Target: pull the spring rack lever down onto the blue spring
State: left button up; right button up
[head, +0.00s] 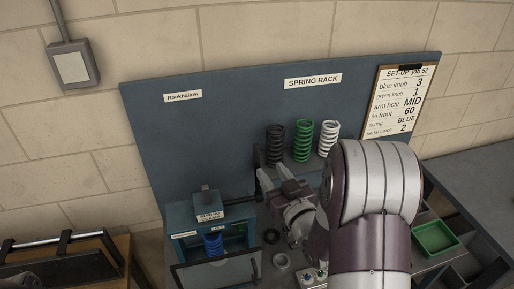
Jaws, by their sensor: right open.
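A blue spring (214,245) stands upright inside a blue frame (182,218) at the lower middle left. A grey labelled block (207,205) sits on top of the frame above the spring. A dark bar (240,200), which looks like the lever, runs from this block to the right toward my right gripper. My right gripper (264,180) is open, with its fingers near the bar's right end. I cannot tell whether they touch it. My right arm hides the area to the right. My left gripper is not in view.
Black (275,146), green (302,142) and white (328,138) springs stand in a row before the blue back panel (225,130). A set-up card (400,98) hangs at its right. A green tray (435,237) lies at the right.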

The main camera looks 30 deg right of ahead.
aim_at(258, 154)
jog(key=w+p, duration=0.1)
jog(key=w, duration=0.5)
jog(key=w+d+p, duration=0.1)
jog(key=w, duration=0.3)
jog(key=shift+d+f+p, duration=0.1)
jog(key=shift+f+p, duration=0.25)
jog(key=shift+w, duration=0.1)
jog(key=shift+s+r, duration=0.15)
jog(key=shift+s, duration=0.05)
jog(key=shift+w, duration=0.35)
jog(key=c, duration=0.4)
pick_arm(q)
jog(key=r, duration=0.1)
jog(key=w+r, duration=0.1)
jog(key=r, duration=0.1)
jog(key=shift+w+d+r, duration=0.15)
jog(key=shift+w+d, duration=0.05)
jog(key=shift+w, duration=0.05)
pick_arm(e)
grip_shut()
